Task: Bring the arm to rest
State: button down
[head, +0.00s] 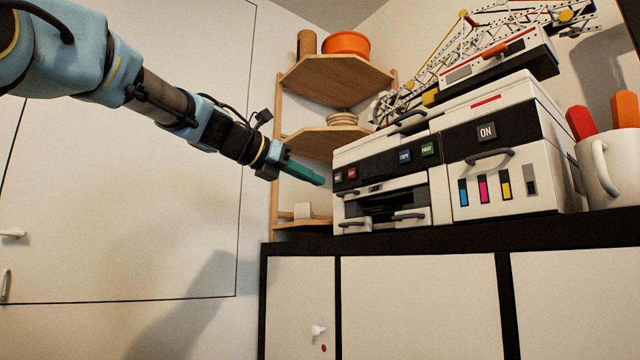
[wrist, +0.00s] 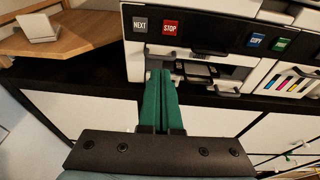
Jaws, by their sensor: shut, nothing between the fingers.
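My arm reaches in from the upper left of the head view. My gripper (head: 318,180) has green fingers, shut and empty, pointing right and slightly down toward the printer's left front. In the wrist view the closed fingertips (wrist: 166,75) appear in front of the printer's lower left opening. I cannot tell whether they touch it. The white and black printer (head: 345,215) stands on a dark-topped cabinet. Its front has NEXT, STOP, COPY and PRINT buttons and an ON button at the right.
A wooden corner shelf (head: 325,82) stands behind and left of the printer, with an orange bowl (head: 346,44) on top. A white mug (head: 598,168) is to the right. The cabinet (head: 420,300) is below. A white wall door (head: 140,220) fills the left, with open space before it.

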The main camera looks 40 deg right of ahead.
jog(key=b+v, duration=0.2)
jog(key=v, duration=0.6)
jog(key=w+a+f+m+t+y, duration=0.1)
jog(key=w+a+f+m+y, duration=0.3)
jog(key=f, duration=0.7)
jog(key=w+a+f+n+t+y, duration=0.1)
jog(key=w+a+f+t, duration=0.1)
jog(key=w+a+f, duration=0.7)
jog(key=w+a+f+m+t+y, duration=0.1)
jog(key=a+f+m+y, duration=0.15)
jog(key=f, duration=0.95)
jog(key=s+a+f+m+y, duration=0.2)
jog(key=a+f+m+y, duration=0.25)
jog(key=a+f, duration=0.85)
jog(key=s+a+f+m+g+y, duration=0.1)
jog(key=s+a+f+m+y, duration=0.2)
jog(key=s+a+f+m, duration=0.5)
jog(key=s+a+f, duration=0.2)
jog(key=a+f, duration=0.3)
jog(key=shift+s+f+m+g, duration=0.2)
jog(key=shift+f+m+g, duration=0.2)
